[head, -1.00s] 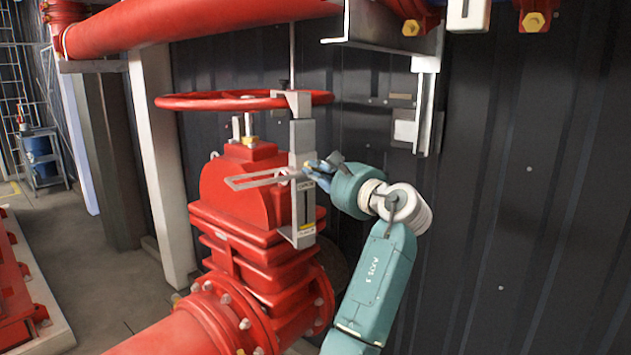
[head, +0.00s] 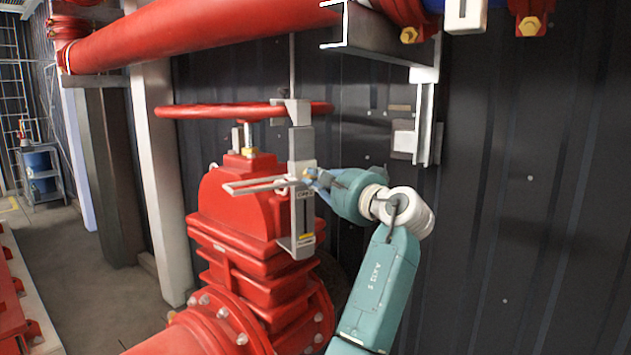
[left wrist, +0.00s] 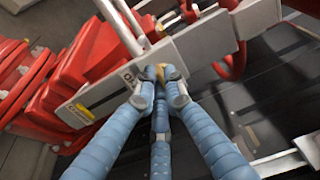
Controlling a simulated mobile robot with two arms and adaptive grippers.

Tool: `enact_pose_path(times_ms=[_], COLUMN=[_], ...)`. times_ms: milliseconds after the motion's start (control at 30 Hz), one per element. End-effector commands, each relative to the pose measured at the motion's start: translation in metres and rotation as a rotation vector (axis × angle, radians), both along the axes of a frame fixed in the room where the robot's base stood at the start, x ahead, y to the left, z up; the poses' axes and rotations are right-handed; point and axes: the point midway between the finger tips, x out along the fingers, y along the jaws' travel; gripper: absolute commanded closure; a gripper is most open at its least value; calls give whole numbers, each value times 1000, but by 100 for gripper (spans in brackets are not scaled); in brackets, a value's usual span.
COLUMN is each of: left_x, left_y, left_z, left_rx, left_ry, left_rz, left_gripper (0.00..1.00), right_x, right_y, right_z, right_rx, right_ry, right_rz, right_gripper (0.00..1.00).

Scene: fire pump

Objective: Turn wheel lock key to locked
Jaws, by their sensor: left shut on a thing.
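The wheel lock is a grey upright plate (head: 303,220) in front of the red valve, below the red handwheel (head: 200,111). A flat bar loop (head: 255,188) sticks out from it to the left. My left gripper (head: 312,175) is at the lock's right side, at mid height. In the left wrist view its blue fingers (left wrist: 160,88) close around a small brass-coloured piece at the plate, which looks like the lock key (left wrist: 162,71). The fingertips hide most of the key, so its turn angle cannot be told. My right gripper is not in view.
A large red pipe (head: 210,38) runs overhead. The red valve body (head: 235,205) stands close behind the lock. Floor at the left is open.

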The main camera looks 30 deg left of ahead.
Motion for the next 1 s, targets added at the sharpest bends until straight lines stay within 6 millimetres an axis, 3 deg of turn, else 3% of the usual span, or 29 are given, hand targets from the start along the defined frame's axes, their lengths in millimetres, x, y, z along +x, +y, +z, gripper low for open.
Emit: enact_pose_path(times_ms=[167,200,300,667,1000], left_x=[0,0,0,-2,-26], left_y=[0,0,0,-6,-67], left_z=[-1,-1,-1,0,-1], left_rx=[-2,-2,-2,0,0], left_ry=[1,1,1,1,1], left_rz=[0,0,0,-1,-4], left_gripper=[100,84,71,71,71], right_x=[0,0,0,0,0], right_y=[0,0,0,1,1], right_z=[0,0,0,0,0], right_rx=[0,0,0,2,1], right_ry=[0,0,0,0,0], right_rz=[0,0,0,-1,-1], right_gripper=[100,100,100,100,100])
